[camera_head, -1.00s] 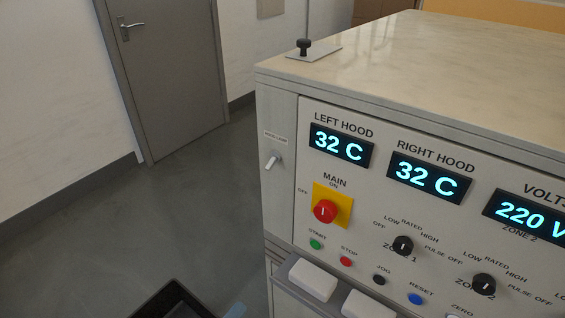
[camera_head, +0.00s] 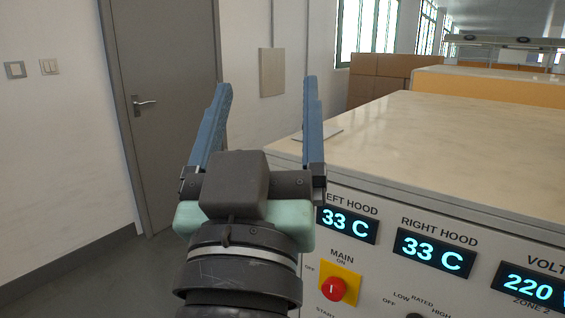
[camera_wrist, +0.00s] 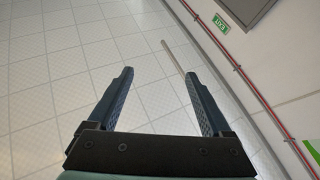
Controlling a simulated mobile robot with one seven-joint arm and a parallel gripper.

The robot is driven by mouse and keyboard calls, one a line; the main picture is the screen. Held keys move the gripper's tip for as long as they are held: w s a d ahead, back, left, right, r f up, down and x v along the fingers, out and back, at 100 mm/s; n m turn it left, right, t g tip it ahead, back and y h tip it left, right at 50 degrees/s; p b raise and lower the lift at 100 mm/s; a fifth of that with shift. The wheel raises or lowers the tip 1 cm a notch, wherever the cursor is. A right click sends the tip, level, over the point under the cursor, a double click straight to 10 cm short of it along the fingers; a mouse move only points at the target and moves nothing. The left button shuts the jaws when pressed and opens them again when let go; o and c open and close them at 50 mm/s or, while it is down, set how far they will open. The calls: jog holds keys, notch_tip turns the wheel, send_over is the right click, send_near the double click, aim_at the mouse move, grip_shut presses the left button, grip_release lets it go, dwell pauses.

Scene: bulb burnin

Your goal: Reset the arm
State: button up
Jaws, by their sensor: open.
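My gripper (camera_head: 265,115) is raised in the middle of the head view, its two blue fingers spread wide apart with nothing between them. It stands in front of the left corner of the control cabinet (camera_head: 395,200) and hides part of its front and top edge. In the wrist view my gripper (camera_wrist: 160,90) is also open and empty, with white tiles and a wall beyond it.
The cabinet has a pale top (camera_head: 440,135), a red main knob (camera_head: 334,289) on a yellow plate, and lit displays reading 33 C (camera_head: 348,224). A grey door (camera_head: 165,100) is at the left. Cardboard-coloured boxes (camera_head: 380,75) stand behind.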

jog(key=s+r+t+p, duration=0.1)
jog(key=s+r+p, duration=0.2)
jog(key=r+p, duration=0.5)
jog(key=s+d+r+t+y+p, duration=0.1)
jog(key=r+p, duration=0.7)
jog(key=r, duration=0.8)
jog(key=shift+s+d+t+y, duration=0.3)
jog(key=shift+s+t, duration=0.3)
jog(key=shift+s, duration=0.3)
